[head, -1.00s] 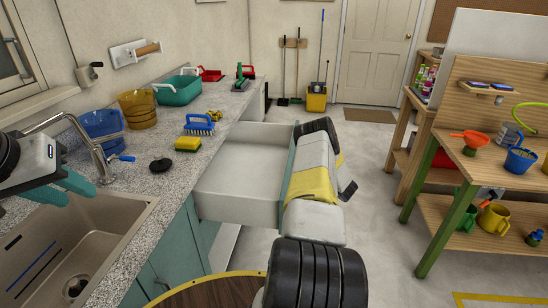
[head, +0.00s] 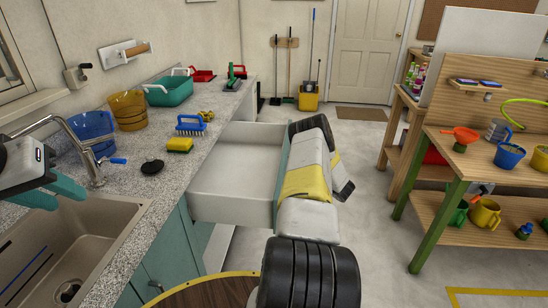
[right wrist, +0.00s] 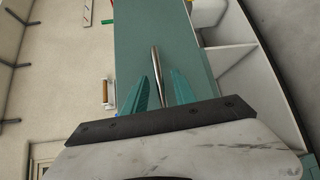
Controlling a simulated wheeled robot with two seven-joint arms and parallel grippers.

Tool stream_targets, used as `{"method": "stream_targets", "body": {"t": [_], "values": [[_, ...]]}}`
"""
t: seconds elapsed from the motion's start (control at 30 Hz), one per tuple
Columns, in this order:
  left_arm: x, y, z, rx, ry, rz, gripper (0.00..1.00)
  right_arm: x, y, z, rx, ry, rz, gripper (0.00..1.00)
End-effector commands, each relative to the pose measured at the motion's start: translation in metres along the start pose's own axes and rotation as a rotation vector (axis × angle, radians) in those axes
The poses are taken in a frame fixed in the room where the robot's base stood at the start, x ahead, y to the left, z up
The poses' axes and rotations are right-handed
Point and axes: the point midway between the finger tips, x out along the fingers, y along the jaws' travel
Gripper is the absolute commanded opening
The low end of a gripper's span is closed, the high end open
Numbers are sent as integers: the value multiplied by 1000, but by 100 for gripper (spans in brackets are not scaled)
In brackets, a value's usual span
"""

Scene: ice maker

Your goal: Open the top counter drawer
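The top counter drawer (head: 233,180) stands pulled far out from the counter in the head view, with its empty white inside showing. Its teal front (right wrist: 140,35) fills the middle of the right wrist view, with a metal bar handle (right wrist: 156,70) on it. My right gripper (right wrist: 160,90) has its two teal fingers apart, one on each side of the handle, with gaps visible. In the head view my right arm covers most of the drawer front and hides that gripper. My left gripper (head: 52,192) is open and empty above the sink at the left.
The counter (head: 165,190) holds a sponge (head: 179,145), a blue brush (head: 191,125), buckets and a teal tub (head: 169,92). A round wooden stool top (head: 205,293) is near the front. A wooden shelf bench (head: 490,180) stands right. Floor between is clear.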

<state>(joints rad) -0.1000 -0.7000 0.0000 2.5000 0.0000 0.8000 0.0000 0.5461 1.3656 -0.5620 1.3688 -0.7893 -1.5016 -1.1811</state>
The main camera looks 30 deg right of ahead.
Motion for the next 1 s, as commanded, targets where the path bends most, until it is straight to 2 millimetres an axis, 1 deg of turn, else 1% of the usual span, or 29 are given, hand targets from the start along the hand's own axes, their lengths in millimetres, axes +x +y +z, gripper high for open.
{"method": "stream_targets", "body": {"t": [0.03, 0.2, 0.3, 0.4, 0.5, 0.9, 0.97, 1.0], "values": [[0, 0, 0, 0, 0, 0, 33, -10, 0, 1, 2, -3, -1, 33], [0, 0, 0, 0, 0, 0, 33, -39, 0, 1, 2, -3, -1, 33], [0, 0, 0, 0, 0, 0, 33, -51, -1, 1, 1, -2, -2, 33], [0, 0, 0, 0, 0, 0, 33, -59, -1, 0, 1, -1, -1, 33], [0, 0, 0, 0, 0, 0, 33, -61, -1, 0, 1, -1, -1, 33], [0, 0, 0, 0, 0, 0, 33, -61, -1, 0, 1, -1, -1, 33], [0, 0, 0, 0, 0, 0, 33, -60, 1, 1, 1, -3, -1, 33], [0, 0, 0, 0, 0, 0, 33, -58, 5, 3, 3, -9, -1, 33]]}}
